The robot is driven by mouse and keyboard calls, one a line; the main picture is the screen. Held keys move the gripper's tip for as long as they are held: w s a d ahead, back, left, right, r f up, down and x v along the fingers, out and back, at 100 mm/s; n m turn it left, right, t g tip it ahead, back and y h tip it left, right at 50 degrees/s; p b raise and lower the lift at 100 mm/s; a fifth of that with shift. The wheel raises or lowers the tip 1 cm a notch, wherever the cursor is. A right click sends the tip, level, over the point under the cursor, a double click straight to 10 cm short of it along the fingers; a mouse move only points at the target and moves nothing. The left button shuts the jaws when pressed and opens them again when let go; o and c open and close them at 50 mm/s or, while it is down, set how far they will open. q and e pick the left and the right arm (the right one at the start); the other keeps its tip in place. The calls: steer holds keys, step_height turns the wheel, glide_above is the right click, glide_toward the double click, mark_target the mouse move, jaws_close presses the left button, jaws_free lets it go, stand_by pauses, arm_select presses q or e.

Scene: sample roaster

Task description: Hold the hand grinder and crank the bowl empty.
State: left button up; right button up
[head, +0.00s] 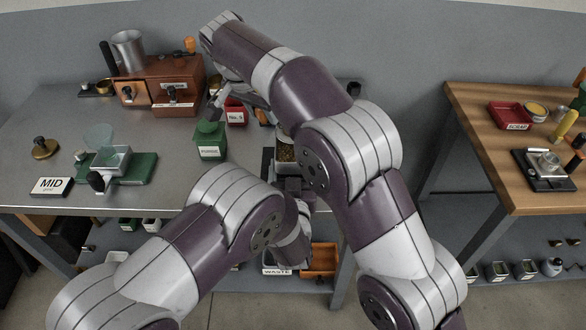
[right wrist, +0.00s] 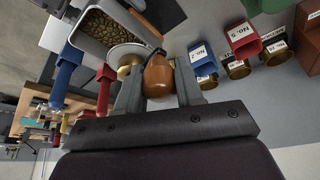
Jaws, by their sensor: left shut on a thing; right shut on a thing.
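The hand grinder (head: 286,153) stands near the front edge of the grey bench in the head view, partly hidden behind my right arm. Brown beans show in its bowl, and beans in a grey-walled bowl (right wrist: 84,38) also show in the right wrist view. My left gripper (head: 286,172) is shut on the grinder's body, low down; its fingers are mostly hidden. My right gripper (right wrist: 158,88) is shut on a brown wooden crank knob (right wrist: 157,72). A pale disc with a brass part (right wrist: 128,56) lies beside the knob.
A green PURGE container (head: 210,141) and a red No. 5 cup (head: 235,115) stand left of the grinder. A wooden roaster-like box (head: 168,80), a green-based scale (head: 125,166) and a MID sign (head: 51,187) are farther left. A wooden table (head: 480,110) is at right.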

arm_select(q)
steer(key=shift+r, duration=0.15)
arm_select(e)
steer(key=shift+w+f, duration=0.15)
steer(key=shift+w, duration=0.6)
